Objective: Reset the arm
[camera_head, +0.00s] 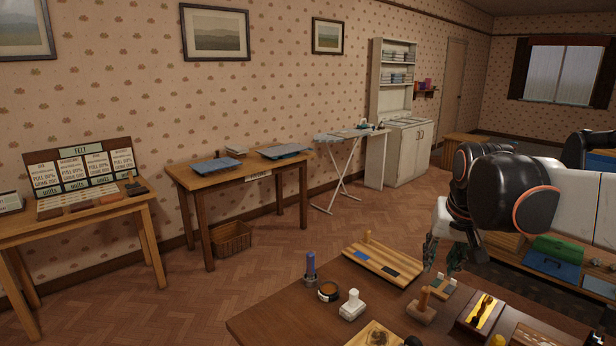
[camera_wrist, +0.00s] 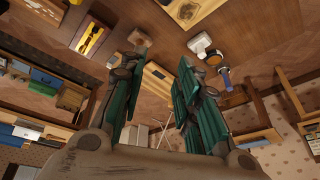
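My arm reaches in from the right in the head view, and my gripper (camera_head: 443,257) hangs at its end over the back edge of the brown table (camera_head: 285,315). In the wrist view, which looks upside down, the green-padded fingers of my gripper (camera_wrist: 158,95) stand apart with nothing held between them. A wooden tray (camera_head: 383,264) with dark pads lies on the table just left of the gripper. A wooden-handled stamp (camera_head: 423,308) stands in front of the gripper.
The table also bears a blue-handled tool (camera_head: 311,270), a dark round tin (camera_head: 328,291), a white stamp (camera_head: 352,305) and a yellow-lined box (camera_head: 480,313). An ironing board (camera_head: 345,136) and a wooden side table (camera_head: 235,178) stand along the wall. Open floor lies between.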

